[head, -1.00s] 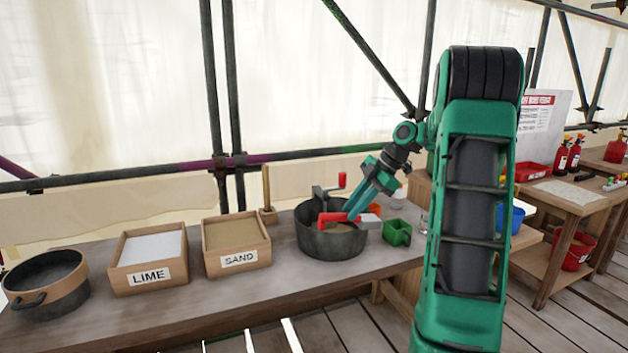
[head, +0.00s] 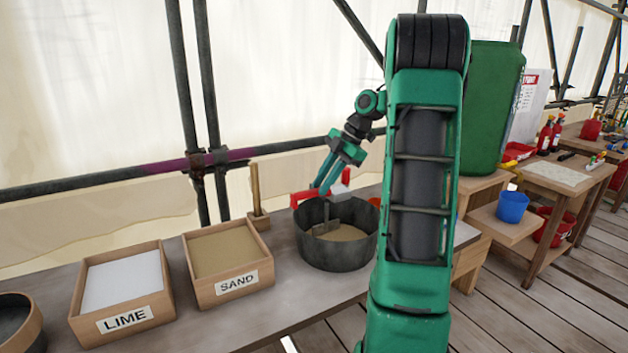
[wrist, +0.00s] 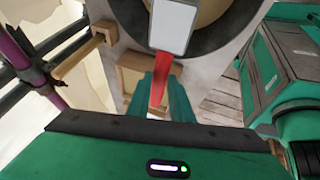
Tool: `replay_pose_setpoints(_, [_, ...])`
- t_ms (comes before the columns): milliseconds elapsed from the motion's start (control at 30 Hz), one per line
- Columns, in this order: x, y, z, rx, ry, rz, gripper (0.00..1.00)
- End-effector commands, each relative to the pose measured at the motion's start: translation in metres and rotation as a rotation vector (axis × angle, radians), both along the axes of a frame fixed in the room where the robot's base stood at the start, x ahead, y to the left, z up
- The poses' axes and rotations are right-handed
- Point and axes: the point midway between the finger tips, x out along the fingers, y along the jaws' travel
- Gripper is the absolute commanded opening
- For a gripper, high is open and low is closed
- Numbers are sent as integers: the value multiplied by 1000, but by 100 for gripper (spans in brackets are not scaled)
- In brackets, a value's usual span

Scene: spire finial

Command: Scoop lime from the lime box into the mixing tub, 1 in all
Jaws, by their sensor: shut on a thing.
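My gripper (head: 325,187) is shut on the red handle (head: 303,199) of a scoop, above the mixing tub's back rim. In the wrist view the red handle (wrist: 161,82) lies between the fingers, and the pale grey scoop head (wrist: 173,25) points towards the tub. I cannot tell whether the scoop head holds anything. The dark round mixing tub (head: 335,256) stands on the bench, with sand-coloured material and a grey paddle inside. The wooden lime box (head: 160,313), labelled LIME, holds white lime (head: 122,279) at the lower left.
The wooden sand box (head: 248,284) stands between the lime box and the tub. A wooden block with an upright handle (head: 255,190) is behind it. A dark pot (head: 20,325) is at the left edge. Scaffold poles (head: 185,110) rise behind the bench.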

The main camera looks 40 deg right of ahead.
Motion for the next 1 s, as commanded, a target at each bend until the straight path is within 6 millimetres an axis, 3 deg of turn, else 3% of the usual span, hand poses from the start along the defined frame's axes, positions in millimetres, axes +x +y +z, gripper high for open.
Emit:
replay_pose_setpoints(267, [-13, -2, -3, -19, -146, -23, 0])
replay_pose_setpoints(767, [-43, 0, -17, -93, -653, -72, 0])
replay_pose_setpoints(1000, [-47, 3, -29, -111, -886, -109, 0])
